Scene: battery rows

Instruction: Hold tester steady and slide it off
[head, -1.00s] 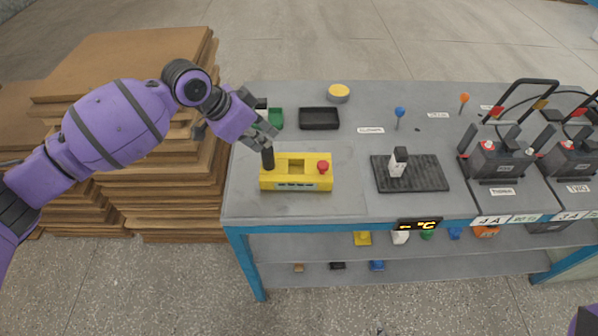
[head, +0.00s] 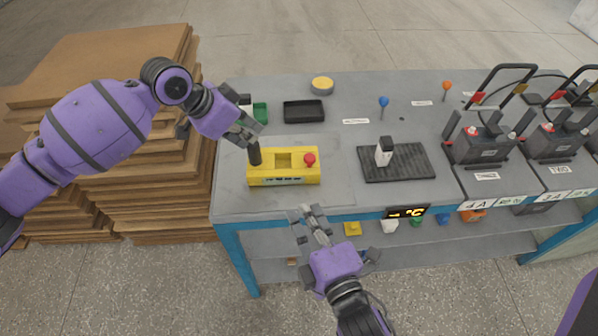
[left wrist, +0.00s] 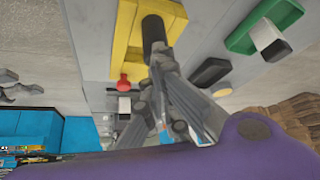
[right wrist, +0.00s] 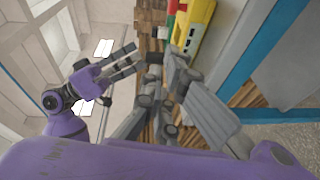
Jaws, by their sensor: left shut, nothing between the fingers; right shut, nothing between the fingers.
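A yellow box (head: 283,180) with a recessed top, a red button and an upright black post (head: 254,153) at its left end sits on the grey bench. A white block with a black top (head: 384,151) stands on a black ribbed mat (head: 420,163). No readable label shows which is the tester. My left gripper (head: 244,133) is shut and empty, just behind the black post; in the left wrist view its fingertips (left wrist: 157,55) appear close to the post, contact unclear. My right gripper (head: 308,216) is shut and empty in front of the bench's front edge, below the box.
A black tray (head: 304,111), a green bin (head: 260,112) and a yellow round tin (head: 322,85) lie behind the box. Batteries (head: 482,142) stand at right. Stacked boards (head: 140,200) are left of the bench. The bench top between box and mat is clear.

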